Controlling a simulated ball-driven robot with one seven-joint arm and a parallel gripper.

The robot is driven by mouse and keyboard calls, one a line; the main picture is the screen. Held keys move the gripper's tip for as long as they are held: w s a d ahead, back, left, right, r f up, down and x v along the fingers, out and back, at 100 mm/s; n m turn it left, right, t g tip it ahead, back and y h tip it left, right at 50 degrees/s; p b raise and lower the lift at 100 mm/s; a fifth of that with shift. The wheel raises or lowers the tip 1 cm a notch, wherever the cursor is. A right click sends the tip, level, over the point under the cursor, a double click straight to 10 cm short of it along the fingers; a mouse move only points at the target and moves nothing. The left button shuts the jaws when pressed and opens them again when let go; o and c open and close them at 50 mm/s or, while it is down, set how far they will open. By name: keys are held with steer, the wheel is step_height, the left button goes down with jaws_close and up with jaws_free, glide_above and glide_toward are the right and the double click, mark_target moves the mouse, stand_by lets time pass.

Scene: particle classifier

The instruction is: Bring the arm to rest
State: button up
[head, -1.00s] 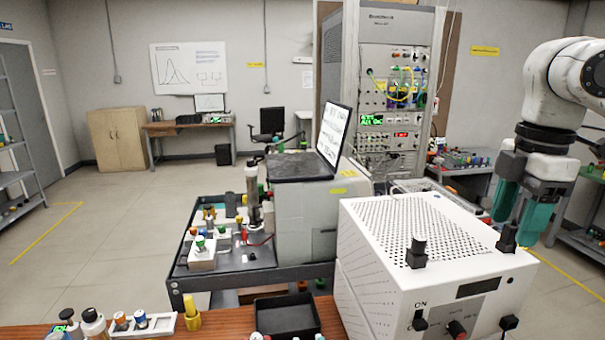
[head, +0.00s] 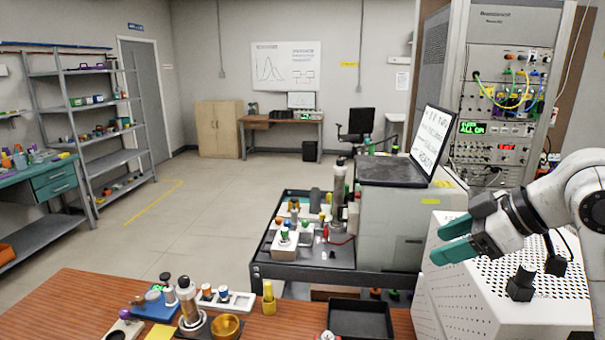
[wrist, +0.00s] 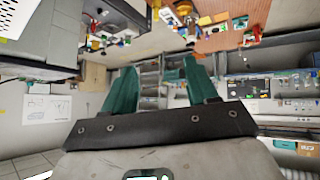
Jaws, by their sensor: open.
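My gripper (head: 447,228) is at the right in the head view, in front of the white perforated box (head: 455,305). Its two teal fingers point left and stand apart, with nothing between them. In the wrist view the gripper (wrist: 156,82) also shows its fingers spread and empty. My white arm comes in from the right edge, about level with the gripper.
A wooden bench (head: 90,285) with small instruments and a black tray (head: 360,320) lies below. Floor at left centre is clear.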

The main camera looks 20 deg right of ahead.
steer(key=w+a+f+m+y, duration=0.15)
steer(key=a+f+m, duration=0.25)
steer(key=a+f, duration=0.7)
steer(key=s+a+f+m+g+h, duration=0.1)
steer(key=s+a+f, duration=0.1)
steer(key=f, duration=0.5)
steer(key=s+a+f+m+g, duration=0.1)
steer(key=s+a+f, duration=0.15)
steer(key=f, duration=0.45)
steer(key=s+f+m+g+h, duration=0.1)
steer(key=s+f+g+h, duration=0.1)
steer(key=s+f, duration=0.5)
steer(key=s+d+f+g+h, duration=0.1)
steer(key=s+f+g+h, duration=0.1)
steer(key=s+f, duration=0.5)
steer(key=s+g, duration=0.1)
steer(key=s, duration=0.5)
steer(key=shift+s+d+m, duration=0.25)
steer(key=shift+s+m, duration=0.15)
steer(key=shift+h, duration=0.25)
